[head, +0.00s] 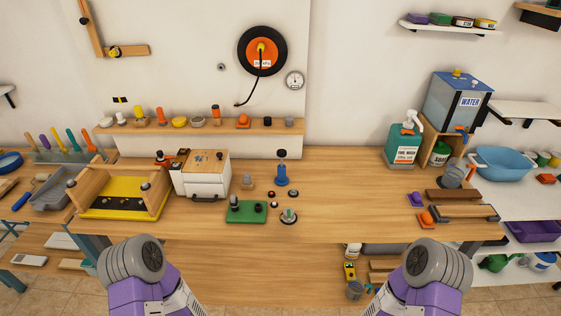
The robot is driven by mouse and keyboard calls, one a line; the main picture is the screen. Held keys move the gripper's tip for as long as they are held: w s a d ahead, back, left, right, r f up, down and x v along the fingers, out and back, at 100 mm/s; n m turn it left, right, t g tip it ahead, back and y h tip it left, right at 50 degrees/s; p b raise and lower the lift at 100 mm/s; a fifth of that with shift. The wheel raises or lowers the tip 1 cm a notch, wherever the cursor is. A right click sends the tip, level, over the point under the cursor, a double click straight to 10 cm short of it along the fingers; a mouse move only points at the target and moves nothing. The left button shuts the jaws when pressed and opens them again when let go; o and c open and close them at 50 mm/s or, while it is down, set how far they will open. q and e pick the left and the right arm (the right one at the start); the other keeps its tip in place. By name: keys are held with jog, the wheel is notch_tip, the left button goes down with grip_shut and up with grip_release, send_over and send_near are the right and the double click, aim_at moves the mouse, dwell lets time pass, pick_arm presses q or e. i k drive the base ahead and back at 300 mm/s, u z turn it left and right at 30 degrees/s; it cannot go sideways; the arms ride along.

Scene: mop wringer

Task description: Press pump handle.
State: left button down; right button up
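A teal pump bottle (402,146) with a white pump head and spout stands upright at the back right of the wooden workbench. A small blue stand (281,173) with a dark knob on a stem stands near the bench's middle; I cannot tell which of these carries the pump handle. Nothing of mine touches either one. Only rounded grey and purple parts of my two arms show at the bottom left and bottom right, in front of the bench. Neither gripper can be seen.
A white box (203,179) with a wooden lid and a yellow tray (124,201) with wooden ends stand on the left. A green block (246,212) with dark knobs lies near the front middle. A blue water tank (455,103) stands back right. The bench between blue stand and bottle is clear.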

aim_at(282, 153)
jog(key=u, duration=0.75)
jog(key=i, duration=0.8)
jog(key=z, duration=1.45)
